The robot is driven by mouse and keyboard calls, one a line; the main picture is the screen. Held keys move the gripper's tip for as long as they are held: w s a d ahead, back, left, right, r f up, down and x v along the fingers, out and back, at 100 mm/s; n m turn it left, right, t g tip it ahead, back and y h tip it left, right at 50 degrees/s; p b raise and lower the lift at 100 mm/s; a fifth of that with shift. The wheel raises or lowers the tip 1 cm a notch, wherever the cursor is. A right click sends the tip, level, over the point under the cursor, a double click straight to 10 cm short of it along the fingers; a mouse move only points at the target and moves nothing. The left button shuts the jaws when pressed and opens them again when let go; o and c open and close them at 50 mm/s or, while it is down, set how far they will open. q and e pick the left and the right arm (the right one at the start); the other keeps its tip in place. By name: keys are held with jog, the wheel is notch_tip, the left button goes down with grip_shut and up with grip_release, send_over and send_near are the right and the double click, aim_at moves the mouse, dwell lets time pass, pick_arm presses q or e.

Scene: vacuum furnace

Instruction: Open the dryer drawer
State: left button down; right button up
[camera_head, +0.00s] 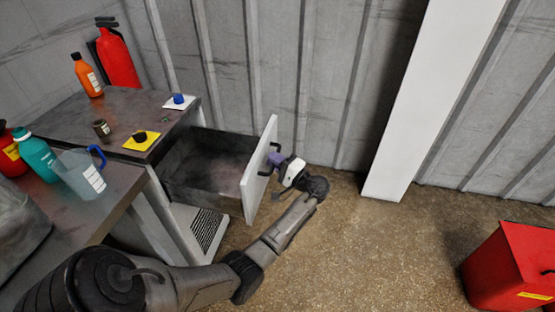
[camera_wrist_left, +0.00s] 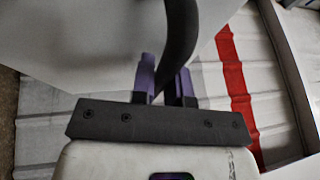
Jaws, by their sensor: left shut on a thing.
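The dryer drawer (camera_head: 213,158) stands pulled well out of the cabinet (camera_head: 140,100), and its dark empty inside shows in the head view. Its white front panel (camera_head: 257,180) faces right. My left gripper (camera_head: 274,161) is at the outer side of that panel, shut on the dark drawer handle (camera_head: 275,147). In the left wrist view the purple fingers (camera_wrist_left: 164,88) sit on either side of the curved dark handle (camera_wrist_left: 179,45), with the pale panel (camera_wrist_left: 90,40) behind. My right gripper is in neither view.
Bottles, a clear jug (camera_head: 80,173) and small coloured pads stand on the worktops at left. A red fire extinguisher (camera_head: 117,58) is behind. A white post (camera_head: 425,100) and a red box (camera_head: 510,268) are at right, with open floor between.

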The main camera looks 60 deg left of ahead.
pick_arm(q)
jog(key=shift+w+d, duration=0.1)
dwell(0.3)
jog(key=c, duration=1.4)
grip_release()
jog(key=p+v, duration=0.1)
jog(key=v, duration=1.2)
jog(key=shift+w+d+p, duration=0.15)
jog(key=shift+d+p, duration=0.2)
jog(key=shift+f, duration=0.15)
